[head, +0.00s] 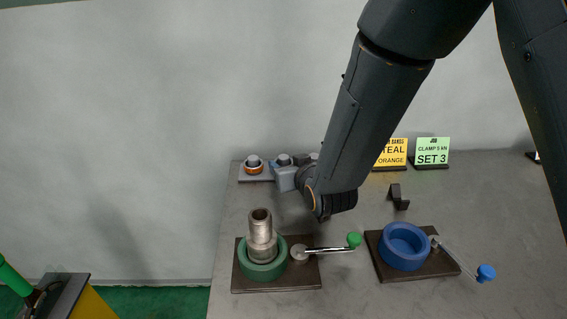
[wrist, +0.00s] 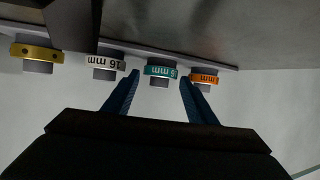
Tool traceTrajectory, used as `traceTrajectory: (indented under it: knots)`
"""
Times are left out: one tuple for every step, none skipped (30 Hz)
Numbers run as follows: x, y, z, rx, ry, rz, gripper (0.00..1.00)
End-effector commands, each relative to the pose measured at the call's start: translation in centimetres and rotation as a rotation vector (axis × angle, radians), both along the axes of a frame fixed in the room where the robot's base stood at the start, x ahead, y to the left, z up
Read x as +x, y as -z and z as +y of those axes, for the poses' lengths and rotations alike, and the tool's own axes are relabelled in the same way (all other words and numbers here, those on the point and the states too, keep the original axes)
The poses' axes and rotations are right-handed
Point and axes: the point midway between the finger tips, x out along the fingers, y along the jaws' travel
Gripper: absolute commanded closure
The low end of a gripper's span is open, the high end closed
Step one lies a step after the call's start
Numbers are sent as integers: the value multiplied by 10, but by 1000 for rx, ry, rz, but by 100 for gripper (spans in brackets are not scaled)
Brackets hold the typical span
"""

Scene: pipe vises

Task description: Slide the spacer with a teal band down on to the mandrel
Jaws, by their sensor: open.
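The spacer with the teal band (wrist: 161,71) sits on the rack between a white-banded and an orange-banded spacer in the wrist view. My gripper (wrist: 160,80) is open, with one blue finger on each side of the teal spacer's place; whether they touch it I cannot tell. In the head view my gripper (head: 287,180) is at the rack, and it hides most of the teal spacer. The likely mandrel, a grey stepped metal post (head: 261,233), stands upright in the green vise (head: 262,271), nearer than my gripper.
The orange-banded spacer (wrist: 204,77), white-banded spacer (wrist: 105,63) and yellow-banded spacer (wrist: 37,53) share the rack (head: 243,178). An empty blue vise (head: 404,262) stands right of the green one. Vise handles stick out rightward. A small dark bracket (head: 398,197) and signs (head: 432,152) stand behind.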

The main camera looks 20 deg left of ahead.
Motion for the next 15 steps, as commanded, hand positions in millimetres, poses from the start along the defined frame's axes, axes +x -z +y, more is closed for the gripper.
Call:
traceTrajectory:
  knots:
    - [4, 3, 4, -1, 0, 1, 48]
    - [6, 4, 5, -1, 0, 1, 48]
    - [8, 5, 7, -1, 0, 1, 48]
    - [9, 5, 8, -1, 0, 1, 48]
    - [9, 6, 8, -1, 0, 1, 48]
    - [10, 6, 9, 0, 0, 0, 48]
    - [10, 6, 9, 0, 0, 0, 48]
    - [10, 6, 9, 0, 0, 0, 48]
    - [10, 6, 9, 0, 0, 0, 48]
    - [10, 6, 9, 0, 0, 0, 48]
    - [10, 6, 9, 0, 0, 0, 48]
    - [9, 6, 9, 0, 0, 0, 52]
    - [9, 6, 9, 0, 0, 0, 57]
    - [10, 6, 9, 0, 0, 0, 62]
    - [9, 6, 9, 0, 0, 0, 69]
